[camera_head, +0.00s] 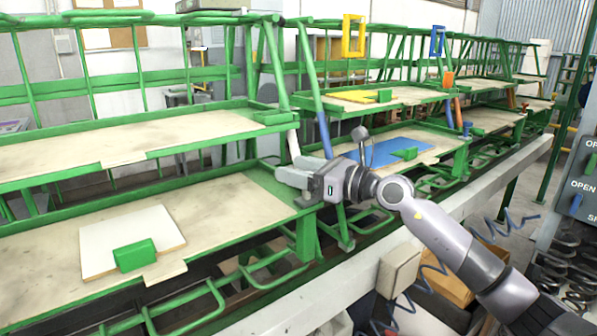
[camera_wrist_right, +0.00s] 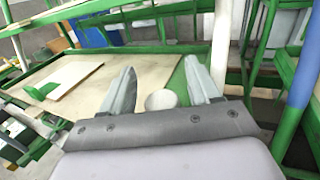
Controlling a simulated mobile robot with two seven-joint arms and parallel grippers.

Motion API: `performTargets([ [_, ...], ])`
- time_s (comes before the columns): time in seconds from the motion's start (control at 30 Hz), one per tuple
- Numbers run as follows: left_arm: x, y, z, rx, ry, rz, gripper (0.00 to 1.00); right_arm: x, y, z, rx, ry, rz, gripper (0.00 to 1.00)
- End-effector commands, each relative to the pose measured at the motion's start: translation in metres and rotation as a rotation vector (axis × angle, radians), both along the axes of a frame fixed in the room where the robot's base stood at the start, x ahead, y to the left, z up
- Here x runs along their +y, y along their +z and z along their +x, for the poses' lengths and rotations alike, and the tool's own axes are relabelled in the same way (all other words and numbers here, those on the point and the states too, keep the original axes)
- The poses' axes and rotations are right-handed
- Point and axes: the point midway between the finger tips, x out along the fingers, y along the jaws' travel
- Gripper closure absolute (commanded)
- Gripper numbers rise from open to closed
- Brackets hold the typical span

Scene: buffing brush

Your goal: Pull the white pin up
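The white pin (camera_head: 293,144) stands up, slightly tilted, at the near right corner of the lower green-framed shelf in the head view. Its lower part is hidden behind my right gripper (camera_head: 296,178). In the right wrist view my right gripper (camera_wrist_right: 160,72) is open, its two grey fingers apart. The rounded white pin end (camera_wrist_right: 161,99) shows between the fingers, close to the palm, with visible gaps on both sides. My left gripper is in neither view.
A white board (camera_head: 105,238) with a green block (camera_head: 135,254) lies on the lower shelf. An upper shelf (camera_head: 40,158) is above it. A blue post (camera_head: 324,134) rises beside the gripper. A blue panel (camera_head: 385,150) lies on the shelf beyond.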

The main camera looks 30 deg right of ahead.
Motion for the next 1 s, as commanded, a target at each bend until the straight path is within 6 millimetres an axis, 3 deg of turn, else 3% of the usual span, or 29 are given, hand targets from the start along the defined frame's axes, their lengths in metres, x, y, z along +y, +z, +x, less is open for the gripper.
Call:
performTargets([
  [0.27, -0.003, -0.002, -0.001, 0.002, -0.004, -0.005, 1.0, -0.003, -0.004, -0.005, 0.004, 0.0, 0.0, 0.39],
  [0.7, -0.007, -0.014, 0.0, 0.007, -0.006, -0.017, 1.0, -0.026, -0.004, -0.05, 0.004, -0.001, -0.001, 0.39],
  [1.0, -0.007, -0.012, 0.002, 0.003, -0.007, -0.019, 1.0, -0.032, -0.002, -0.063, 0.002, 0.001, 0.0, 0.39],
])
